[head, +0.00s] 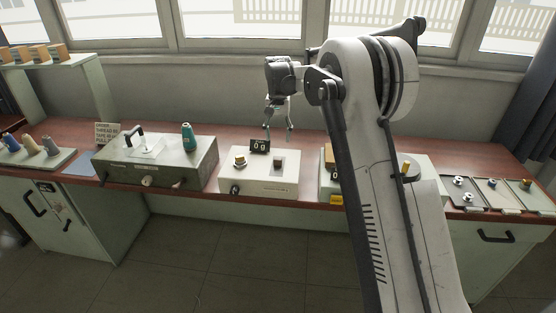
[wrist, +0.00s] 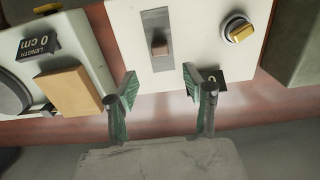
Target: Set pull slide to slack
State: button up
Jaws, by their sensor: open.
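The cream box (head: 262,183) stands on the bench in the middle of the head view. On its top is a grey slot with a brown slide knob (head: 278,160), which I take for the pull slide. In the wrist view the slide knob (wrist: 160,46) sits near the middle of its slot. Its position labels cannot be read. My gripper (head: 279,131) is open and empty above the back of the box. In the wrist view the gripper (wrist: 159,82) has its fingers apart, with the knob between their lines but farther up the picture, untouched.
A yellow-topped dial (wrist: 238,30) and a small black counter (head: 259,146) are beside the slot. A grey-green machine (head: 170,165) stands left of the box. A pale box with a wooden block (wrist: 70,90) and a length sign (wrist: 38,43) stands on the other side.

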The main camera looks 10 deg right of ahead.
aim_at(278, 158)
notch_tip(278, 158, down, 11)
dwell(0.4)
grip_shut()
